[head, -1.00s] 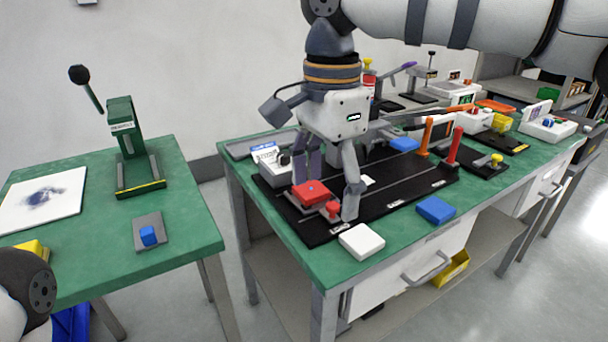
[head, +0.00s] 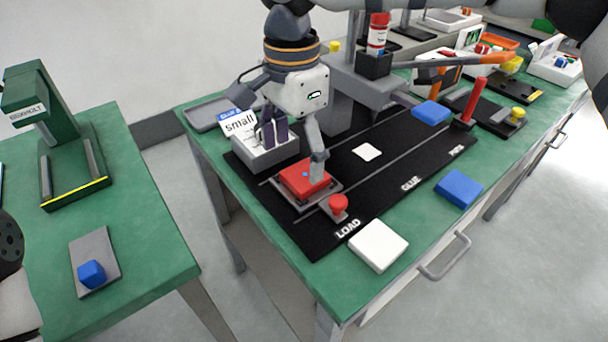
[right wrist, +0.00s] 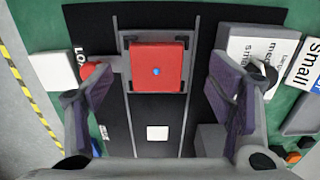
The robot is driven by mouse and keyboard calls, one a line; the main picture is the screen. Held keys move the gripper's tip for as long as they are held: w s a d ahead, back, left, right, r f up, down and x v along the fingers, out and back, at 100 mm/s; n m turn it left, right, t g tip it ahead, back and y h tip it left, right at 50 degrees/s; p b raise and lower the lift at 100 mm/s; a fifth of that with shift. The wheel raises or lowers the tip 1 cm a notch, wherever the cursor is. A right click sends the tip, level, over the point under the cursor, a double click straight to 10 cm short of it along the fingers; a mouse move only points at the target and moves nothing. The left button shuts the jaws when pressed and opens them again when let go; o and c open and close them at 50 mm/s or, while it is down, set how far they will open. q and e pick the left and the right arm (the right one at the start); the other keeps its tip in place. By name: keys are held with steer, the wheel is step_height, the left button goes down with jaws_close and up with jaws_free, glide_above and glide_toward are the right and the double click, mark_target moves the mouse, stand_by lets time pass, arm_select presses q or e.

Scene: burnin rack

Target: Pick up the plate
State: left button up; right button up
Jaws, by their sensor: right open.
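A red square plate (head: 304,179) with a small blue dot lies in a grey holder at the LOAD end of the black track. A thin white square (head: 367,152) lies farther along the track. My right gripper (head: 298,150) is open and empty above and behind the red plate, pointing down. In the right wrist view, the red plate (right wrist: 157,68) shows between the spread fingers (right wrist: 160,92), with clear gaps on both sides; height above it is hard to tell. My left gripper is out of view.
A red knob (head: 338,204) is at the holder's front. A white block (head: 378,245) and blue block (head: 459,188) lie on the green bench. A grey press (head: 352,98) stands behind the track.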

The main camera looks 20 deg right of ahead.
mark_target(298, 178)
steer(key=f, duration=0.3)
steer(key=shift+s+d+f, duration=0.25)
steer(key=shift+f, duration=0.35)
steer(key=shift+w+r, duration=0.1)
steer(key=c, duration=1.3)
steer(key=shift+c, duration=0.2)
